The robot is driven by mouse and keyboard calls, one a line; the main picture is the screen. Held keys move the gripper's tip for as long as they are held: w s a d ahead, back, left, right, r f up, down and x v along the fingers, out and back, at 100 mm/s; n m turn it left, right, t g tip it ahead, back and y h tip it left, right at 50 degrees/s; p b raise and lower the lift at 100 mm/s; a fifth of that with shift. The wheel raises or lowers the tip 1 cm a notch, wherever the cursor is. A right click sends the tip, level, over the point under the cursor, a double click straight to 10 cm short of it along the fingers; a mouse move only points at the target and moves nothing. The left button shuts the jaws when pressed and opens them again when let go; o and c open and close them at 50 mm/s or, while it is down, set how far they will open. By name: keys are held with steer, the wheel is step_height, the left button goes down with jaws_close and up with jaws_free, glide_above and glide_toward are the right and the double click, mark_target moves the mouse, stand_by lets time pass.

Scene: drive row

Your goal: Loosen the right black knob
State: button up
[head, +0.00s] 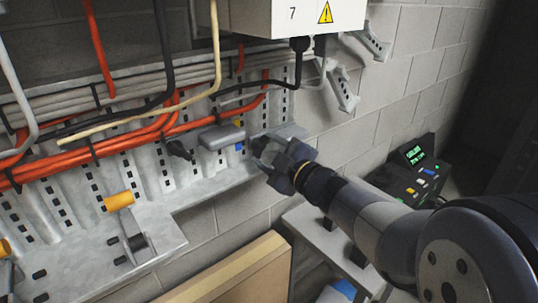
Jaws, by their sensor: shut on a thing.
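A small grey box (221,136) is fixed on the perforated metal tray. A black knob (178,150) sticks out at its left side. My gripper (262,150) is at the right side of the box, with its fingers pointing left. It is shut on the right black knob, which the fingers hide from view. The knob's turn position cannot be seen. Small yellow and blue parts show on the box's right end, beside the fingers.
Orange, grey, black and cream cables (150,130) run along the tray. A white cabinet marked 7 (285,20) hangs above my gripper. A wooden board (235,275) is below.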

stand_by(0.4)
steer(key=o, duration=1)
steer(key=p+v, duration=0.2)
steer(key=v, duration=0.9)
steer(key=shift+w, duration=0.1)
steer(key=shift+w+a, duration=0.1)
steer(key=b+x, duration=0.2)
steer(key=x, duration=0.8)
steer(key=shift+w+a, duration=0.25)
steer(key=shift+s+d, duration=0.15)
